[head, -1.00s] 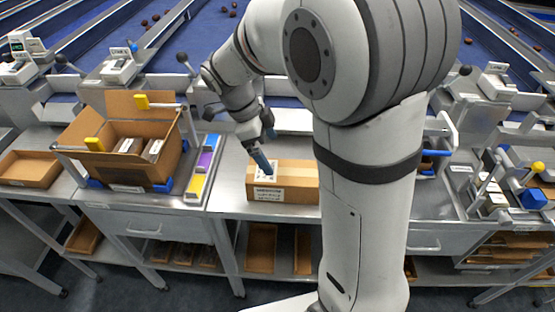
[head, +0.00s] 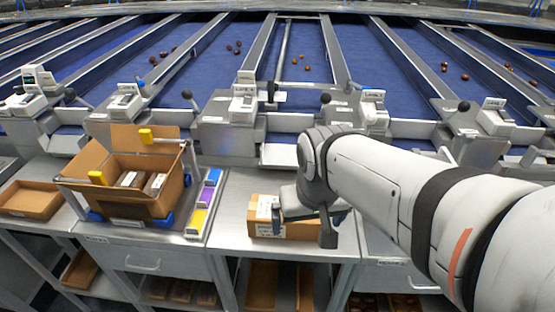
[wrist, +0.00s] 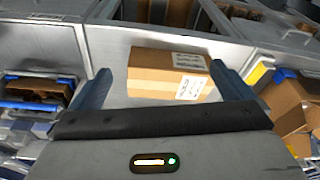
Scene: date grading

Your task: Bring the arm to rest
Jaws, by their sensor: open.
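My arm reaches in from the right in the head view and ends over the steel bench. My gripper (wrist: 165,90) is open in the wrist view, its two blue-grey fingers apart with nothing held between them. A closed cardboard box (wrist: 155,73) with white labels lies on the bench beyond the fingertips. In the head view the same box (head: 262,228) is partly hidden behind my wrist, and the fingertips cannot be made out clearly there. I cannot tell how far the gripper is from the box.
An open carton (head: 120,200) with packs inside stands in a frame at left, beside a coloured strip (head: 203,202). A shallow cardboard tray (head: 30,205) lies farther left. Blue sorting lanes (head: 300,42) with scattered dates run behind weighing stations (head: 240,108). Bare bench (head: 232,195) shows left of the box.

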